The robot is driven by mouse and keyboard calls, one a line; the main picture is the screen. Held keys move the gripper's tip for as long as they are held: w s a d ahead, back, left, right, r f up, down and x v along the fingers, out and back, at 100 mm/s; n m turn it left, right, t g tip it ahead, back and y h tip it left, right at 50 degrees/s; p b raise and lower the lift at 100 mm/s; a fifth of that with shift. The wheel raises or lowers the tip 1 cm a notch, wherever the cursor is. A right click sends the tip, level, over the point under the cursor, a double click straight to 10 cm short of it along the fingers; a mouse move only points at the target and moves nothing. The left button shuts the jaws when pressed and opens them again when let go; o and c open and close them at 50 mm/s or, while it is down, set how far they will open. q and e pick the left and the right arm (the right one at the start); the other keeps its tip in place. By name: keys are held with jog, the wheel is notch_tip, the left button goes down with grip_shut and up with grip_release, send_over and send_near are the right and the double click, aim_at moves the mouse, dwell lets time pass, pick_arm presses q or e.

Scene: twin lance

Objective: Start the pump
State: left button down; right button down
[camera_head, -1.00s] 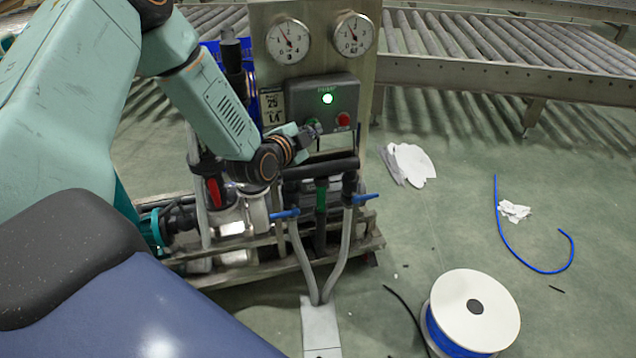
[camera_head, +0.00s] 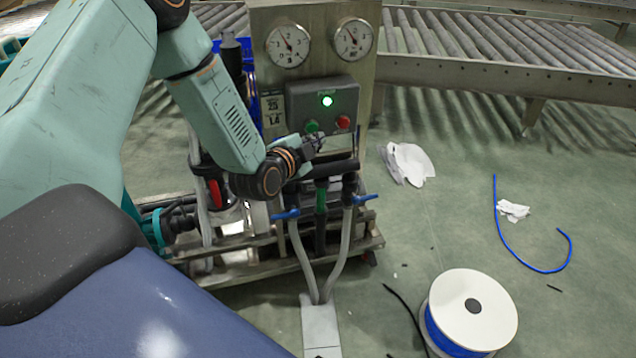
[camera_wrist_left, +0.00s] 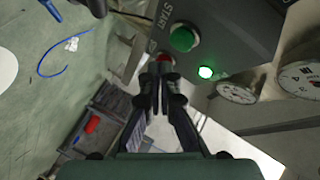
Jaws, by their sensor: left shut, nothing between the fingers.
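The pump's control box (camera_head: 349,95) is a dark grey panel with a lit green lamp (camera_head: 327,101), a green button (camera_head: 312,126) and a red button (camera_head: 343,121). In the left wrist view the green button (camera_wrist_left: 184,38) sits beside the word START, and the lamp (camera_wrist_left: 206,72) glows. My left gripper (camera_head: 318,139) is shut and empty, just below the green button and apart from it in the picture. In the left wrist view its fingertips (camera_wrist_left: 165,72) overlap part of the red button (camera_wrist_left: 165,57); contact cannot be told. My right gripper is not in view.
Two round gauges (camera_head: 288,46) (camera_head: 353,39) sit above the box. Blue-handled valves (camera_head: 286,214) and hoses stand below. A roller conveyor (camera_head: 500,45) runs behind. A cable spool (camera_head: 495,300), white rags (camera_head: 409,163) and a blue hose (camera_head: 510,248) lie on the floor.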

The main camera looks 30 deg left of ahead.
pick_arm(q)
jog(key=s+d, duration=0.2)
jog(key=d, duration=0.1)
jog(key=shift+s+p, duration=0.35)
dwell(0.3)
